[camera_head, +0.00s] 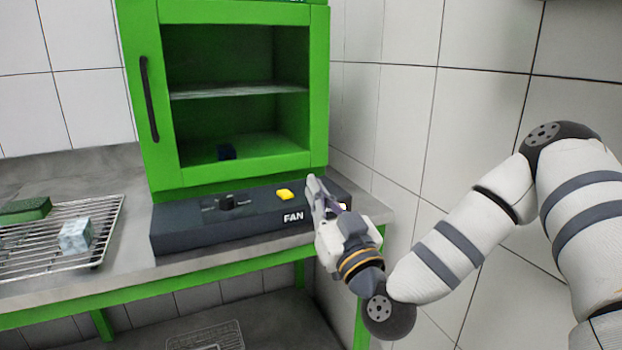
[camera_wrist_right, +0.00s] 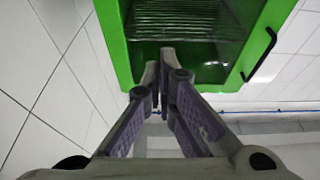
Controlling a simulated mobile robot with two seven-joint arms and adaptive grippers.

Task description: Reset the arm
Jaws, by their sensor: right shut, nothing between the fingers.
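My right arm (camera_head: 450,258) comes in from the right in the head view, bent at the elbow. Its gripper (camera_head: 312,182) is over the right end of the dark control box, in front of the green cabinet (camera_head: 322,90). In the right wrist view the gripper (camera_wrist_right: 166,52) has its fingertips together with nothing between them, and the cabinet (camera_wrist_right: 120,45) is beyond them. I cannot tell from the head view whether the fingers touch the box. My left gripper is not in view.
The control box (camera_head: 180,232) has a yellow button (camera_head: 284,194), a black switch (camera_head: 226,202) and a FAN label. A wire rack (camera_head: 30,262) at left holds a pale block (camera_head: 75,235) and a green block (camera_head: 25,209). Tiled wall stands at right.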

